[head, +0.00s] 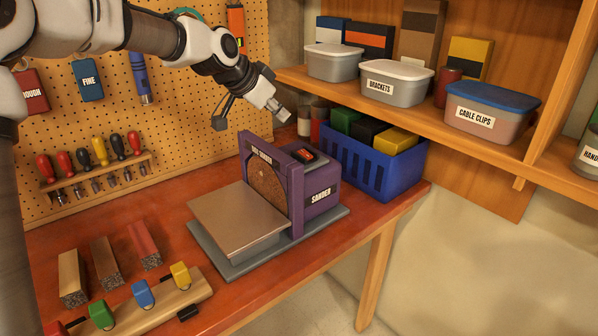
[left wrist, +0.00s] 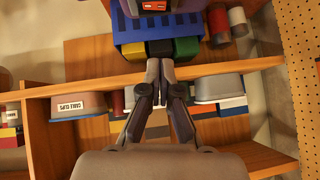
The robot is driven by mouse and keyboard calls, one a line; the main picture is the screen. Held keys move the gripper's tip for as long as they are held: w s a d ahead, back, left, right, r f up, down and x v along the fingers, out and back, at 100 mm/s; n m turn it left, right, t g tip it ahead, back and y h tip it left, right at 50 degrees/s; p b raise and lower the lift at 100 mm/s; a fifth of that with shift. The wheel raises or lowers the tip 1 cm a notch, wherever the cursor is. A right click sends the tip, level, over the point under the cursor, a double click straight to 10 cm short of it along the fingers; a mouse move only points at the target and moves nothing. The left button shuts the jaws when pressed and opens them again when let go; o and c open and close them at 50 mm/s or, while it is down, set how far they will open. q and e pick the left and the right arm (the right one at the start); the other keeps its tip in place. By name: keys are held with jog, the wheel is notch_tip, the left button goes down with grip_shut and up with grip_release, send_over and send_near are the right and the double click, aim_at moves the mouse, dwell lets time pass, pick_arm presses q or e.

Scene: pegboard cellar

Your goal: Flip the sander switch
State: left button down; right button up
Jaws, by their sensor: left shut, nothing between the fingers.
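The purple sander (head: 322,190) stands on a grey base on the red bench, with a brown sanding disc (head: 267,184) and a flat metal table (head: 238,217) at its left. Its switch (head: 303,155), a dark plate with a red part, is on top of the housing. Which way the switch is set is too small to tell. My left gripper (head: 284,116) is shut and empty, above and behind the sander, apart from the switch. Its closed fingers (left wrist: 160,70) show in the left wrist view, where part of the sander (left wrist: 118,25) shows at the top edge. My right gripper is not in view.
A blue crate (head: 372,173) with boxes stands right behind the sander. A wooden shelf (head: 400,105) with lidded bins (head: 394,92) is at the right. Wood blocks (head: 103,260) and a rack with coloured pieces (head: 150,308) lie front left. A pegboard (head: 100,120) with tools backs the bench.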

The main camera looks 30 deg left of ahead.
pick_arm(q)
jog(key=shift+s+f, duration=0.1)
jog(key=shift+f, duration=0.05)
jog(key=shift+r, duration=0.2)
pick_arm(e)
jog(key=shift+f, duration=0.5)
pick_arm(q)
jog(key=shift+w+d+f, duration=0.15)
jog(key=shift+w+f, duration=0.25)
jog(key=p, duration=0.1)
send_over(306, 150)
jog(key=s, duration=0.3)
notch_tip(306, 150, down, 6)
jog(key=shift+f, duration=0.15)
notch_tip(306, 150, down, 3)
jog(key=shift+w+r, duration=0.1)
jog(key=shift+w, duration=0.05)
jog(key=shift+a+f, duration=0.35)
jog(key=shift+f, duration=0.2)
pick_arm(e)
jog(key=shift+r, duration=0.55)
